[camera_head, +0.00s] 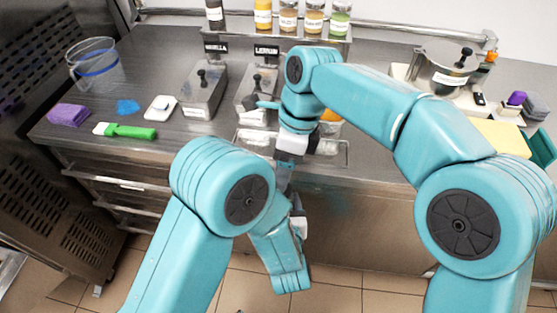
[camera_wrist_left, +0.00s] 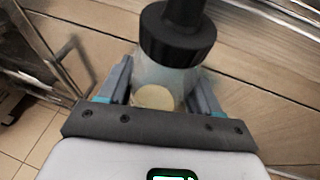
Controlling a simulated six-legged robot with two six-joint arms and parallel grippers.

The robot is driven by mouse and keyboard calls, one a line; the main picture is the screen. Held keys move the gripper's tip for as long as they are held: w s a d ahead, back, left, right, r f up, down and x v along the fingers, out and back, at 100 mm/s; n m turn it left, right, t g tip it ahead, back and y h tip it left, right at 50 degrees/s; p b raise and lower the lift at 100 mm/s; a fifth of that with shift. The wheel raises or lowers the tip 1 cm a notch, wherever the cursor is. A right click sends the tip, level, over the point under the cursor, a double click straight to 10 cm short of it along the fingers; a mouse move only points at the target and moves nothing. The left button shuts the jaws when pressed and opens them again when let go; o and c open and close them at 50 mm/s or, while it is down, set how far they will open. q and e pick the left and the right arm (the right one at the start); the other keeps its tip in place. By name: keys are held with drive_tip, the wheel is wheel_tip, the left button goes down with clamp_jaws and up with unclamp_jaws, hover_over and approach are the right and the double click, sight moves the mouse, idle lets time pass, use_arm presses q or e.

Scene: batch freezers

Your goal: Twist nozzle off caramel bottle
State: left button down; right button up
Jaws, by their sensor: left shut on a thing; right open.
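The caramel bottle (camera_wrist_left: 165,74) fills the middle of the left wrist view. It is clear, with a pale round patch low on its side. Its black nozzle cap (camera_wrist_left: 178,38) is on it, and the narrow tip runs out of the top of that view. My left gripper (camera_wrist_left: 162,88) is shut around the bottle's sides, in front of the drawers. In the head view my left arm hides most of that gripper and the bottle. My right gripper (camera_head: 285,177) hangs down at the counter's front edge, open and small in view. Its contact with the nozzle cannot be made out.
The steel counter (camera_head: 215,135) holds lidded metal containers (camera_head: 203,92), a green-handled scraper (camera_head: 130,131), a purple cloth (camera_head: 69,115) and a clear pitcher (camera_head: 94,66). Several bottles (camera_head: 313,20) stand on the back shelf. Drawers (camera_head: 125,186) lie below; the tiled floor (camera_head: 245,290) is open.

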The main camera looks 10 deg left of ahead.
drive_tip(key=shift+w+a+f+t+h, duration=0.3)
drive_tip(key=shift+w+a+t+h, duration=0.4)
drive_tip(key=shift+t+h, duration=0.35)
drive_tip(key=f, duration=0.8)
drive_tip(key=shift+d+f, duration=0.1)
drive_tip(key=shift+d, duration=0.1)
